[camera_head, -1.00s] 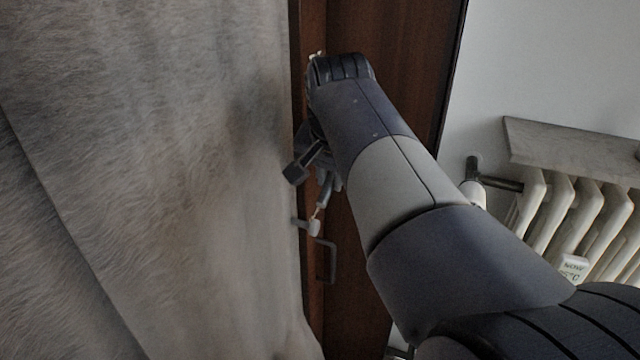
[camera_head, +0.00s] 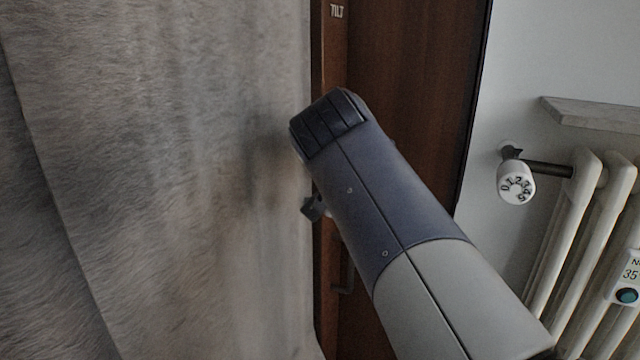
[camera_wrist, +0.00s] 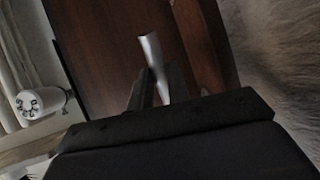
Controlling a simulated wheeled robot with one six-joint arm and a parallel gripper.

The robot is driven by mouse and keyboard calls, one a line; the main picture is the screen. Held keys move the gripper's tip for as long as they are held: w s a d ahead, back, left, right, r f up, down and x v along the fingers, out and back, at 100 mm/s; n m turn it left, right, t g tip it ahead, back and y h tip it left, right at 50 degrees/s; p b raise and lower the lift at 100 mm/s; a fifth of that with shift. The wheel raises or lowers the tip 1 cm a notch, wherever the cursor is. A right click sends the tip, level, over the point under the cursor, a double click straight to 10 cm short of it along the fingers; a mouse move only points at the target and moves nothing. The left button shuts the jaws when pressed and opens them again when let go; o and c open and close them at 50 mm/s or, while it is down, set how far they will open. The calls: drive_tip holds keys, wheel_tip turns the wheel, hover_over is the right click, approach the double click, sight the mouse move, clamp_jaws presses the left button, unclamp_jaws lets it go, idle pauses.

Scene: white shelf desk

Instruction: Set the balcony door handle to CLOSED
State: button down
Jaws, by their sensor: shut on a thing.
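In the head view, my arm hides the handle and most of the gripper; only a small dark part of the gripper shows left of the arm. The handle's pivot and any CLOSED mark are hidden.
A grey furry curtain (camera_head: 150,150) hangs close at the left of the door. A thin bracket-like pull (camera_head: 343,278) is partly hidden below.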

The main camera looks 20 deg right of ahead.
drive_tip(key=shift+w+d+f+n+t+h+b, duration=0.1)
drive_tip(key=shift+w+d+f+t+h+b, duration=0.25)
drive_tip(key=shift+b, duration=1.4)
drive_tip(key=shift+w+d+f+n+t+h+b, duration=0.15)
drive_tip(key=shift+f+t+h+b, duration=0.35)
drive_tip(key=shift+b, duration=1.25)
drive_tip(key=shift+w+d+f+n+t+h+b, duration=0.15)
drive_tip(key=shift+d+f+t+h+b, duration=0.3)
drive_tip(key=shift+b, duration=1.3)
drive_tip(key=b, duration=0.1)
drive_tip(key=t+h+b, duration=0.1)
drive_tip(key=b, duration=0.1)
drive_tip(key=shift+w+d+r+b, duration=0.2)
drive_tip(key=shift+w+b, duration=0.05)
drive_tip(key=shift+b, duration=0.05)
drive_tip(key=shift+d+r+b, duration=0.1)
drive_tip(key=shift+r+b, duration=0.1)
drive_tip(key=shift+b, duration=0.3)
drive_tip(key=c, duration=1.3)
unclamp_jaws()
drive_tip(key=shift+w, duration=0.1)
drive_tip(key=shift+c, duration=0.2)
